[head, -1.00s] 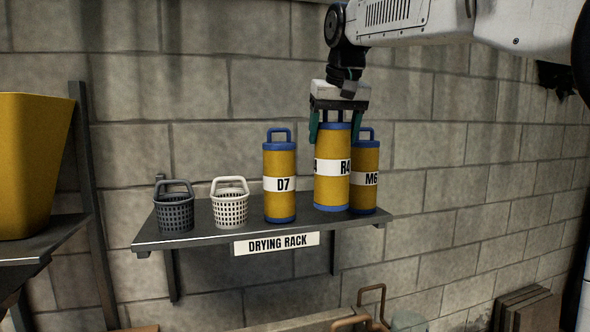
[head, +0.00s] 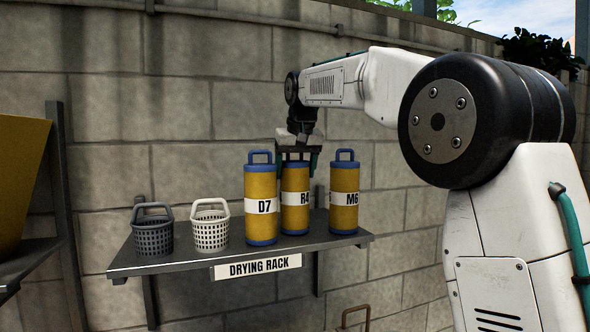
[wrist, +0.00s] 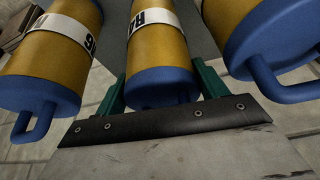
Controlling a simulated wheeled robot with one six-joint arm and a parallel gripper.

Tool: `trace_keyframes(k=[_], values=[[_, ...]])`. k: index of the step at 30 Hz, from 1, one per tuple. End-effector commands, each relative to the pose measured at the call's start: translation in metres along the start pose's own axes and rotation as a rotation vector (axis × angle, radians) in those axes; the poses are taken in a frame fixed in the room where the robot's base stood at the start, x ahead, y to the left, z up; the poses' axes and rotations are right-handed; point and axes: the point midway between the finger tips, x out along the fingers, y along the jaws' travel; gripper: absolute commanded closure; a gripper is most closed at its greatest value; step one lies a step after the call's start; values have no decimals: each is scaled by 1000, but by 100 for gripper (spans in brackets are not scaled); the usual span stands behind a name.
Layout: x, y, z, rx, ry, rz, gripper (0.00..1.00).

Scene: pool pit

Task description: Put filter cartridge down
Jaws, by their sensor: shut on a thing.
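My gripper (head: 297,158) is shut on the handle end of a yellow filter cartridge (head: 295,180) with blue caps. Its white label reads R4 at the part that shows. The cartridge is upright between cartridge D7 (head: 261,185) and cartridge M6 (head: 344,188), slightly behind D7, which covers its left edge. Its base is at the drying rack (head: 190,262) surface; I cannot tell if it bears its full weight there. In the wrist view, the teal fingers (wrist: 163,92) are at either side of the held cartridge's blue top (wrist: 158,84), and its handle is hidden.
A dark basket (head: 153,238) and a white basket (head: 211,232) stand on the rack's left part. A yellow bin (head: 18,180) is on a shelf at far left. The block wall is close behind the rack. Neighbouring cartridges stand close on both sides.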

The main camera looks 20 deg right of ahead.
Motion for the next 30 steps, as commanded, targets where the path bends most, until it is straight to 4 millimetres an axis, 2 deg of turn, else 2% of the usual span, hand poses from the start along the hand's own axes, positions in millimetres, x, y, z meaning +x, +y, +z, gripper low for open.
trace_keyframes(k=[8,9,10,20,23,30], values=[[2,0,1,0,0,0,84],[2,0,1,0,-1,0,23],[2,0,1,0,0,0,19],[-1,0,0,0,1,0,19],[-11,0,-1,0,3,0,19],[-61,0,-1,0,4,0,19]])
